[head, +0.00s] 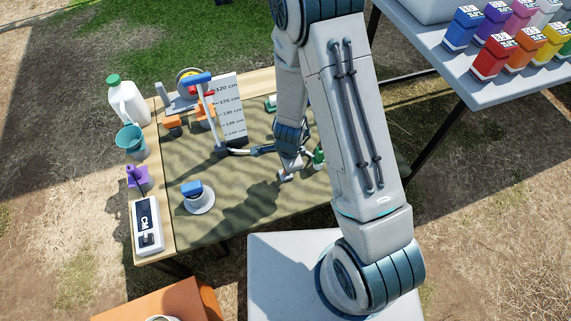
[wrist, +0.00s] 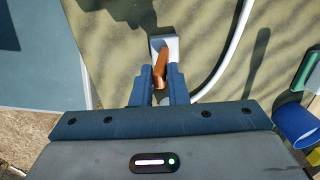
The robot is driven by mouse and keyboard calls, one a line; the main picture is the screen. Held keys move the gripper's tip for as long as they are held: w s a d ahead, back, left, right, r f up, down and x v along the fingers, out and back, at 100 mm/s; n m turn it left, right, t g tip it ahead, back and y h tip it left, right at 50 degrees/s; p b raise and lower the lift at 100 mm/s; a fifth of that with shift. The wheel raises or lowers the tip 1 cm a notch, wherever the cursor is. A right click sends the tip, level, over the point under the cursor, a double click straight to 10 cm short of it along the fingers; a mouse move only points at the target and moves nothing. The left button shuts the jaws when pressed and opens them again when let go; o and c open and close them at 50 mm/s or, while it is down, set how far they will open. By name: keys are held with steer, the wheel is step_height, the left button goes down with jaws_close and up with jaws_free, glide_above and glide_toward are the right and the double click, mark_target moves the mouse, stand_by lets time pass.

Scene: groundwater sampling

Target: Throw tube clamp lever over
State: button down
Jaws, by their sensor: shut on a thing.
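The tube clamp (wrist: 165,45) shows in the wrist view as a small light-grey block on the olive mat, with a copper-orange lever (wrist: 162,76) standing up from it. My gripper (wrist: 160,88) has its two dark blue fingers closed on either side of the lever and grips it. The lever leans slightly, and its lower part is hidden between the fingers. A white tube (wrist: 232,55) curves past the right of the clamp. In the head view my arm covers much of this spot, and the lever cannot be made out.
A depth board (head: 228,108) stands on the mat (head: 240,190). A green item (wrist: 308,68) and blue cylinder (wrist: 297,126) are right of my gripper.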

steer(key=c, duration=2.1)
jaws_free()
steer(key=shift+s+d+f+t+b, duration=0.15)
steer(key=shift+s+f+t+b, duration=0.3)
steer(key=shift+b, duration=0.75)
steer(key=shift+s+d+f+t+b, duration=0.15)
steer(key=shift+s+b, duration=0.45)
steer(key=shift+b, duration=0.6)
steer(key=shift+s+r+b, duration=0.2)
steer(key=shift+b, duration=0.1)
steer(key=shift+d, duration=0.1)
steer(key=shift+o, duration=0.2)
steer(key=shift+s+d+p, duration=0.15)
steer(key=shift+p, duration=0.45)
steer(key=shift+o, duration=0.3)
steer(key=shift+s+d+f+p, duration=0.15)
steer(key=shift+s+p, duration=0.1)
steer(key=shift+p, duration=1.3)
steer(key=shift+a+f+t, duration=0.15)
steer(key=shift+a+t, duration=0.05)
steer(key=shift+t, duration=0.1)
steer(key=shift+c, duration=0.2)
steer(key=shift+o, duration=0.2)
steer(key=p, duration=0.2)
steer(key=shift+s+d+p, duration=0.1)
steer(key=shift+s+p, duration=0.15)
steer(key=shift+p, duration=0.15)
steer(key=shift+s+f+y+p, duration=0.15)
steer(key=shift+f+y+p, duration=0.15)
steer(key=shift+p, duration=0.4)
